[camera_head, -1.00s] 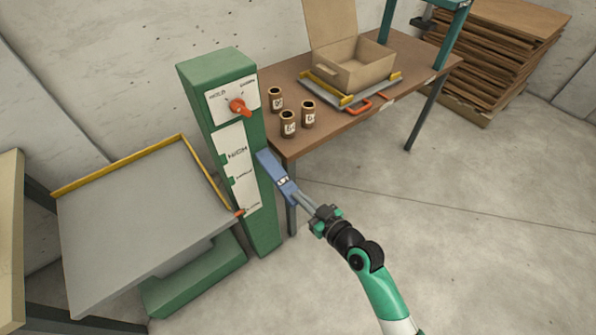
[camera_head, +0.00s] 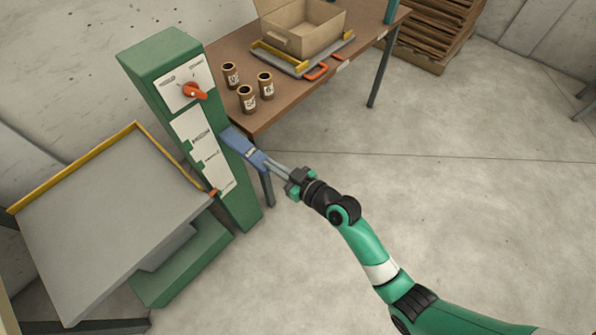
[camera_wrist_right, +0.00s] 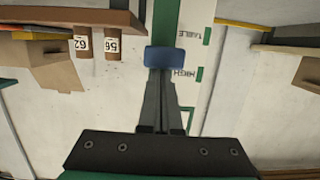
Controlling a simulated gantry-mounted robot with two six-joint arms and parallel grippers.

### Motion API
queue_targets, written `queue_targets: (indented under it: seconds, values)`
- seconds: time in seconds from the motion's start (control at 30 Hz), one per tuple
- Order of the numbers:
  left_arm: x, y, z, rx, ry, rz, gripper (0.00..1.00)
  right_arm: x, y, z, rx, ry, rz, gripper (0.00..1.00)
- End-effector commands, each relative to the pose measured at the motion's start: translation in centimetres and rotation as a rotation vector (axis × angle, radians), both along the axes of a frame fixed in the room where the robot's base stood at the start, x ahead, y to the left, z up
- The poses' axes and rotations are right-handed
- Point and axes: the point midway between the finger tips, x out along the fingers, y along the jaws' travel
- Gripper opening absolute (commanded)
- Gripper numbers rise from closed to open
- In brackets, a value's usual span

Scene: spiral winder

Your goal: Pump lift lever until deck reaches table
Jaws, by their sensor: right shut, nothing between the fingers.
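The lift deck (camera_head: 110,215) is a flat grey platform with a yellow back edge, at the left of the head view and well below the table top. It is beside a green column (camera_head: 165,65), and a small orange pointer (camera_head: 213,192) is near the bottom of the column's white scale. The blue lift lever (camera_head: 240,145) sticks out from the column's right side. My right gripper (camera_head: 268,165) is shut at the lever's outer end, with nothing between its fingers. In the right wrist view the fingers (camera_wrist_right: 162,105) point at the blue lever end (camera_wrist_right: 164,57). My left gripper is out of view.
The brown table (camera_head: 290,110) behind the lever holds several labelled brown cans (camera_head: 248,98) and an open cardboard box (camera_head: 305,28) on a grey tray. An orange knob (camera_head: 195,91) is on the column. The floor to the right is clear.

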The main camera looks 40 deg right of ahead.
Motion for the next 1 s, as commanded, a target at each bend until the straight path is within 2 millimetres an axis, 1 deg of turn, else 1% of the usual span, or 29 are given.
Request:
queue_targets:
  seconds: [0.03,0.2,0.3,0.4,0.5,0.6,1.0]
  values:
    - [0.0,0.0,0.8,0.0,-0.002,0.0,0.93,-1.5,-0.2,0.0,0.001,0.009,0.0,0.0]
    - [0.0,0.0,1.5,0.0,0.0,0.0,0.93,-5.6,-0.9,0.1,0.002,0.002,-0.003,0.0]
    - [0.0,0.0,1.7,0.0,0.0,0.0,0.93,-7.5,-1.2,0.1,0.002,-0.001,-0.001,0.0]
    - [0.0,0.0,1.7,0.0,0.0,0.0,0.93,-8.9,-1.4,0.1,0.002,-0.002,-0.001,0.0]
    - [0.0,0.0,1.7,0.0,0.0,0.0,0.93,-9.6,-1.5,0.2,0.002,-0.005,-0.001,0.0]
    - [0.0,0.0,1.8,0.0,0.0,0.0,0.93,-9.8,-1.6,0.2,0.002,-0.006,0.0,0.0]
    - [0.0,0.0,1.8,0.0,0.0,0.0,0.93,-9.8,-1.6,0.2,0.001,-0.007,0.0,0.0]
